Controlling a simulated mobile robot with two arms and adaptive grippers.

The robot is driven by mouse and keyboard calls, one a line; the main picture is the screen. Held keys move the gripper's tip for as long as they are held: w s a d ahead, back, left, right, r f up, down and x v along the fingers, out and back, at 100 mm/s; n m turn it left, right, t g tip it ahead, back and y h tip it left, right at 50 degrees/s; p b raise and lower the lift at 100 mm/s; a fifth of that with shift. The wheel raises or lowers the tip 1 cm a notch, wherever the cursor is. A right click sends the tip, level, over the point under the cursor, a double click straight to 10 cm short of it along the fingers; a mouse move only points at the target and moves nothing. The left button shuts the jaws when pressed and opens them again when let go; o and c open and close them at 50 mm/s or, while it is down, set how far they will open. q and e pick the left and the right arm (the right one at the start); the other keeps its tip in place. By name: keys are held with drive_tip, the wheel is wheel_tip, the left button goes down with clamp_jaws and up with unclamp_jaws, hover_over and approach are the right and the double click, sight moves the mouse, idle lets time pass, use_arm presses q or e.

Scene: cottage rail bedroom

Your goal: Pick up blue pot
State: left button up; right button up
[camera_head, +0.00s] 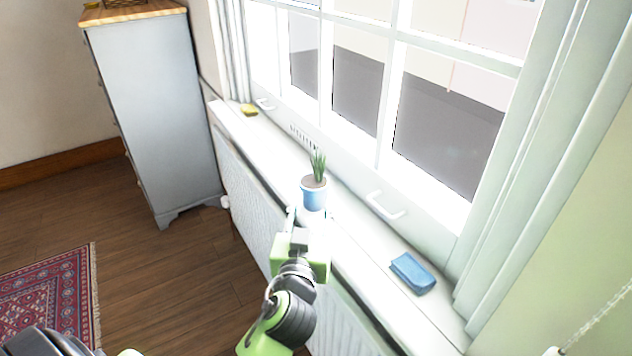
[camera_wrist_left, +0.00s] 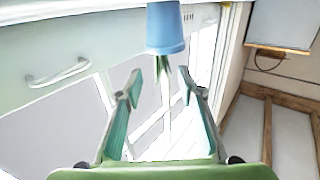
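The blue pot (camera_head: 313,198) stands upright on the white window sill with a green spiky plant in it. My left gripper (camera_head: 308,216) is on the near side of the pot, its fingers pointing towards it. In the left wrist view, which is upside down, the pot (camera_wrist_left: 165,28) is just beyond the fingertips of the open left gripper (camera_wrist_left: 160,82), and nothing is between the fingers. The pot appears apart from both fingers. My right gripper is not in view.
A blue folded cloth or sponge (camera_head: 412,273) lies on the sill to the right. A yellow item (camera_head: 248,110) lies at its far left end. The window (camera_head: 385,150) with white handles is close behind the pot. A radiator (camera_head: 252,200) is below; a grey dresser (camera_head: 155,110) stands left.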

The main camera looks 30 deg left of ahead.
sight(318, 176)
use_arm(q)
drive_tip(key=x, duration=0.3)
drive_tip(key=shift+w+a+r+p, duration=0.1)
drive_tip(key=shift+r+p, duration=0.2)
drive_tip(key=shift+f+x, duration=0.2)
drive_tip(key=shift+x, duration=0.9)
drive_tip(key=shift+w, duration=0.15)
drive_tip(key=shift+p+x, duration=0.6)
drive_tip(key=shift+x, duration=0.3)
drive_tip(key=shift+p+x, duration=0.3)
drive_tip(key=shift+x, duration=0.9)
drive_tip(key=shift+w+a+f, duration=0.1)
drive_tip(key=shift+w+a, duration=0.1)
drive_tip(key=shift+w, duration=0.25)
clamp_jaws()
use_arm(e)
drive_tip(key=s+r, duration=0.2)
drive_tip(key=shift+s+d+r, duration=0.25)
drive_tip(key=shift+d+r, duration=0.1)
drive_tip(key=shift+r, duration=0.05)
